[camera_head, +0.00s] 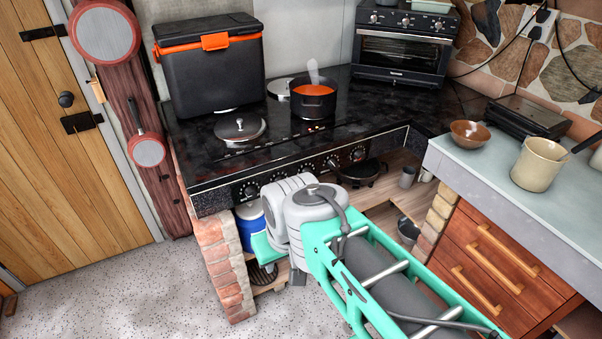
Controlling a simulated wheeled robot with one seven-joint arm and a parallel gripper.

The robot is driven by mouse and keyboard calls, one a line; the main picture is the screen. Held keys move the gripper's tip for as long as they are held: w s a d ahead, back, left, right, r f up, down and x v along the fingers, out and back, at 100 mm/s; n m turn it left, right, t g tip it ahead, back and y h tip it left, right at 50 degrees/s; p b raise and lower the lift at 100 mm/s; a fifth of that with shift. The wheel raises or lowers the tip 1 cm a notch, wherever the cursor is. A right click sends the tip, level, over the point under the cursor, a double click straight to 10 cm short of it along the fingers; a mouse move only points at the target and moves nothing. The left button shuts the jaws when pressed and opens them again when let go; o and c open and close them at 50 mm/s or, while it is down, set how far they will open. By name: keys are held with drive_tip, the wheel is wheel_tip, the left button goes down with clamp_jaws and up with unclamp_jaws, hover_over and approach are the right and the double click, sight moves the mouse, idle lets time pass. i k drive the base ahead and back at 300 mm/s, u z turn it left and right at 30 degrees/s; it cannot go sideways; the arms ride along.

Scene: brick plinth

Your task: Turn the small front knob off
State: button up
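The black cooktop (190,150) has a dark front panel with several round knobs. One knob (251,190) is near the left end, and a larger one (357,154) is at the right. Smaller knobs sit between them, partly covered by my grey wrist; I cannot tell their settings. A dark pot (313,107) of orange food stands on the cooktop with steam above it. Small red lights (311,129) glow in front of it. My arm reaches in from the lower right, its wrist in front of the panel. My gripper's fingers are hidden behind the wrist.
A black cooler box (208,75) and a toaster oven (403,45) stand at the back. A brick pillar (222,270) supports the left. A grey counter (505,185) with a bowl and mug is at the right. The floor at lower left is clear.

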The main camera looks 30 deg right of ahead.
sight(332, 164)
drive_tip(key=u, duration=2)
drive_tip(key=k, duration=0.85)
drive_tip(key=z, duration=1.35)
drive_tip(key=i, duration=0.5)
drive_tip(key=z, duration=0.05)
